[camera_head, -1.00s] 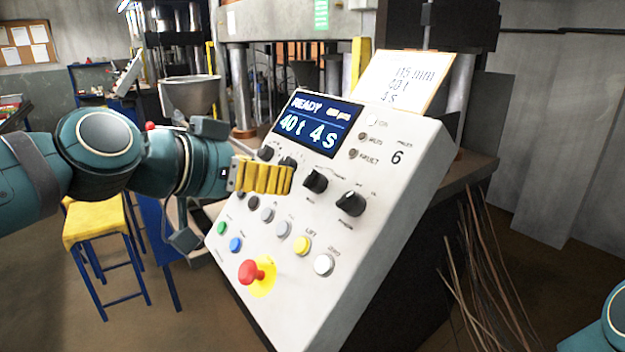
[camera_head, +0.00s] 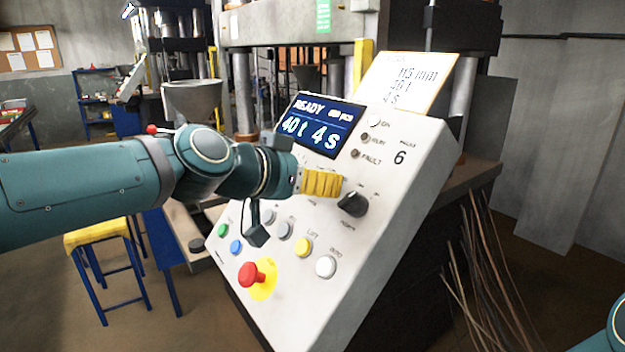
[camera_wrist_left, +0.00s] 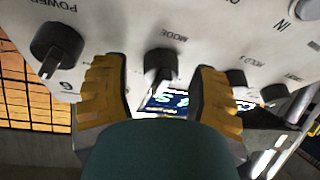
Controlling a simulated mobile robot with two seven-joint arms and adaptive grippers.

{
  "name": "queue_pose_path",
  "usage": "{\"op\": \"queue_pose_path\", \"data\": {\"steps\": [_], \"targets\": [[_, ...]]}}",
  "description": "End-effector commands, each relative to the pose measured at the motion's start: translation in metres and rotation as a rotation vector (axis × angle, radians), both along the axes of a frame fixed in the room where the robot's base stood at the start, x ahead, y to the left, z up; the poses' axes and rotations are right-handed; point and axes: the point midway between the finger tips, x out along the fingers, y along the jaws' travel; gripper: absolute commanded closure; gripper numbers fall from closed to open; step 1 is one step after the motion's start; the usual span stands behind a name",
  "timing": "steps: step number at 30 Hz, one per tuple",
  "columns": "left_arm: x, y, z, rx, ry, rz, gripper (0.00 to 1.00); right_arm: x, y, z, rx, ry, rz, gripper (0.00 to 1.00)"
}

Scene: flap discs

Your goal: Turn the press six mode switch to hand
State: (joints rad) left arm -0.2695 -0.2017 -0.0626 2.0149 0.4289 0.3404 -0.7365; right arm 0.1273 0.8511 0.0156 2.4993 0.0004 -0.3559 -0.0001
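The press six control panel (camera_head: 375,250) is a tilted white box with the number 6 by its lamps and a lit screen (camera_head: 318,125) reading READY, 40 t, 4 s. The black mode switch (camera_wrist_left: 160,66), labelled MODE, shows in the left wrist view; in the head view my left gripper hides it. My left gripper (camera_head: 325,184) has yellow ribbed fingers. In the left wrist view its fingers (camera_wrist_left: 162,80) are apart, one on each side of the mode switch, with visible gaps. My right gripper is out of view.
The black power knob (camera_head: 353,203) sits close right of my left gripper. Smaller knobs (camera_wrist_left: 237,77) lie on the other side. A red emergency button (camera_head: 250,274) and several coloured push buttons are below. A note card (camera_head: 412,80) stands behind the panel.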

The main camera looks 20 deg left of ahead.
Motion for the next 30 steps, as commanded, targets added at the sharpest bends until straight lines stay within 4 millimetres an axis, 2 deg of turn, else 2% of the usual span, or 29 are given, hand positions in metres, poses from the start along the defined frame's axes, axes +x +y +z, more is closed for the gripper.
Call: {"op": "queue_pose_path", "data": {"steps": [1,4,5,14,19,23,30], "targets": [[0.000,0.000,0.000,0.000,0.000,0.000,0.62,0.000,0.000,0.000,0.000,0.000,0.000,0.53],[0.000,0.000,0.000,0.000,0.000,0.000,0.97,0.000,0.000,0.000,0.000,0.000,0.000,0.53],[0.000,0.000,0.000,0.000,0.000,0.000,1.00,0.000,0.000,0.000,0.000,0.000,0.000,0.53],[0.000,0.000,0.000,-0.002,0.001,0.002,1.00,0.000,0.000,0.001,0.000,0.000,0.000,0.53],[0.000,0.000,0.001,-0.020,0.019,0.023,1.00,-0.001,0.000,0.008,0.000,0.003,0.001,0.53],[0.000,0.000,0.003,-0.056,0.048,0.062,1.00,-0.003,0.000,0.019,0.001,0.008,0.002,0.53],[0.000,0.000,0.005,-0.162,0.134,0.177,1.00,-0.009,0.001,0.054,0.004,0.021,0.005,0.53]]}}
